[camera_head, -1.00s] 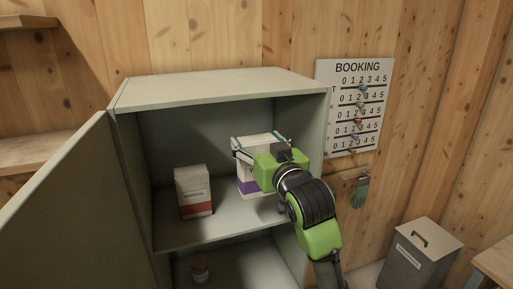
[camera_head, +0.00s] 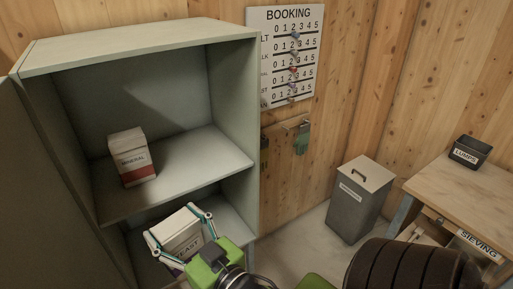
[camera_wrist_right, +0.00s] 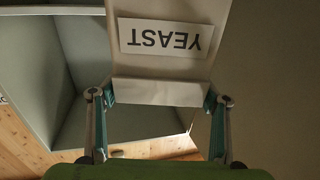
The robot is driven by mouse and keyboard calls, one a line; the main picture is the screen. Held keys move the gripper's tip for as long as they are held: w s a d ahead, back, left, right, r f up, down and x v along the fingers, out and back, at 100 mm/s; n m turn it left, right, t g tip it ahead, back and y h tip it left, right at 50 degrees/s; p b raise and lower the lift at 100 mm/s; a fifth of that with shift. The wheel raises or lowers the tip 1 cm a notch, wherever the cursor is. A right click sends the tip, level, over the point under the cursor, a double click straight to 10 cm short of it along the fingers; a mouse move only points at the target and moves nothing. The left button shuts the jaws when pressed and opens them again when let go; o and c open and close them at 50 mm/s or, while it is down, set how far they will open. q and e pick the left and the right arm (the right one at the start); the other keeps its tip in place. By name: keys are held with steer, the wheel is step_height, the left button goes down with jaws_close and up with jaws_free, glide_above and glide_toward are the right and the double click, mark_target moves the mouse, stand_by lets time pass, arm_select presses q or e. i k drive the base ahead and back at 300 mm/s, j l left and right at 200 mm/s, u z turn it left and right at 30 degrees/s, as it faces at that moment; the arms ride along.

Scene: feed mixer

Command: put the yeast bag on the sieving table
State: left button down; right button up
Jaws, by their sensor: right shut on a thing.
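The yeast bag (camera_head: 181,233) is white with a YEAST label and is held between the fingers of my right gripper (camera_head: 180,236), in front of the cabinet's lower part. In the right wrist view the bag (camera_wrist_right: 160,65) fills the upper middle, its label upside down, with the fingers of my right gripper (camera_wrist_right: 158,108) on both sides. The sieving table (camera_head: 455,195) is a wooden table at the right edge with a SIEVING label on its front. My left gripper is not in view.
The open cabinet (camera_head: 228,110) holds a mineral bag (camera_head: 131,157) on its shelf. A grey lidded bin (camera_head: 356,200) stands between cabinet and table. A black LUMPS box (camera_head: 469,152) sits at the table's back. A booking board (camera_head: 288,55) and green glove (camera_head: 301,139) hang on the wall.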

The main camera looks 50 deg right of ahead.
mark_target(492, 190)
steer(key=k+l+z, duration=0.1)
steer(key=k+z, duration=0.2)
steer(key=k, duration=0.35)
steer(key=z, duration=1.9)
steer(key=i+j+z, duration=0.25)
steer(key=i, duration=0.25)
steer(key=i+j+z, duration=0.3)
steer(key=i, duration=0.2)
steer(key=i+j+z, duration=0.25)
steer(key=i, duration=0.2)
steer(key=i+j, duration=0.85)
